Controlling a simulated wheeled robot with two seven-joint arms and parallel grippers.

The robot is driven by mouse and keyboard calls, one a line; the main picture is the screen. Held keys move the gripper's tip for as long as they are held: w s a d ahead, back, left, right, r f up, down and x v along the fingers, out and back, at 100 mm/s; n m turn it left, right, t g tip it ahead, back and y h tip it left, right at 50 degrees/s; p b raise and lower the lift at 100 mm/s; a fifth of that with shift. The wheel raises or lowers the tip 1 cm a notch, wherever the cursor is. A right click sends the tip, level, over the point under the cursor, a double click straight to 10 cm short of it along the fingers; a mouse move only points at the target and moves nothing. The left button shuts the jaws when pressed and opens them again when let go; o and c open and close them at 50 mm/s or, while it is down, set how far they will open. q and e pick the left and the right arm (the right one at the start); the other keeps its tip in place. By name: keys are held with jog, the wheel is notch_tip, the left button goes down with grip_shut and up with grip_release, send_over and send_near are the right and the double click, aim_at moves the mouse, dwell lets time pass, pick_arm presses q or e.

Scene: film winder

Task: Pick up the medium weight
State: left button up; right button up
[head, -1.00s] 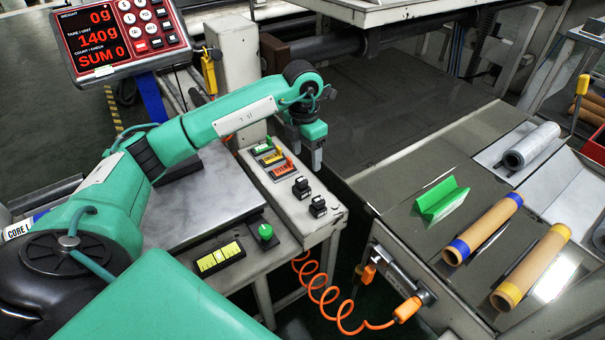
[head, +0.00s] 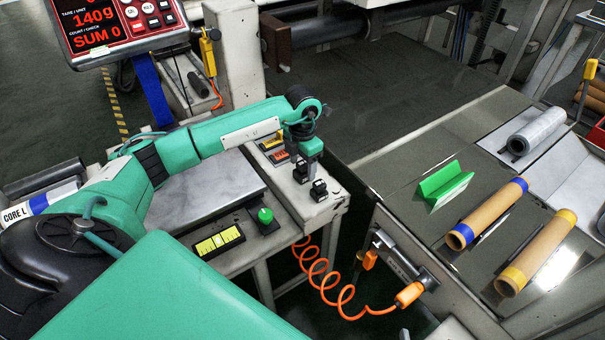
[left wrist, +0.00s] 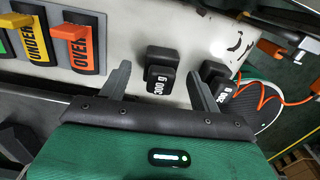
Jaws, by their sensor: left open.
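Two small black weights stand on the light control panel. The far weight (head: 300,173) and the near weight (head: 319,190) look similar in size in the head view. In the left wrist view, one weight (left wrist: 158,82) appears between my open fingers, and another weight (left wrist: 222,88) is partly hidden behind the right finger. Both have white gram labels, hard to read surely. I cannot tell which is the medium one by size. My left gripper (head: 312,160) is open and empty, pointing down just over the weights; contact is not visible. My right gripper is not in view.
Coloured switches, including the orange OVER switch (left wrist: 80,48), lie left of the weights. A green knob (head: 265,215) and yellow level (head: 219,240) are nearby. An orange coiled hose (head: 330,285) hangs in front. Cores and a green block (head: 445,182) lie on the right table.

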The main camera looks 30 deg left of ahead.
pick_arm(q)
jog(key=shift+f, duration=0.7)
jog(key=c, duration=1.3)
jog(key=shift+o, duration=0.2)
